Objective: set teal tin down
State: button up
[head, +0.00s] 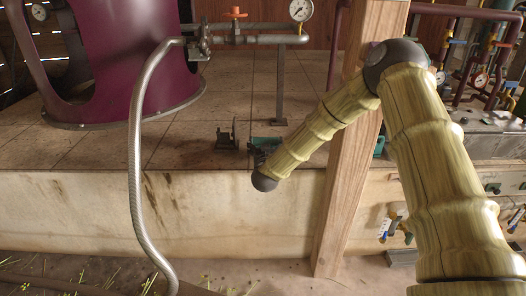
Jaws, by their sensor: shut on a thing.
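The teal tin (266,142) shows only as a small teal patch just beyond my wrist, low over the front edge of the tiled platform. My gripper (258,153) is dark, mostly hidden behind my own forearm, and is shut on the tin. The tin's underside is hidden, so I cannot tell whether it touches the platform.
The tiled platform (90,150) has clear room to the left. A small dark metal fitting (227,136) stands just left of the tin. A wooden post (345,185) rises close on the right. A grey hose (135,150) hangs in front; a purple still (140,60) stands behind.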

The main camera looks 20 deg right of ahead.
jog(key=shift+f, duration=1)
jog(key=shift+f, duration=0.15)
jog(key=o, duration=1)
jog(key=shift+s+a, duration=0.1)
jog(key=shift+s, duration=0.15)
jog(key=shift+p+v, duration=1.2)
jog(key=shift+v, duration=4.6)
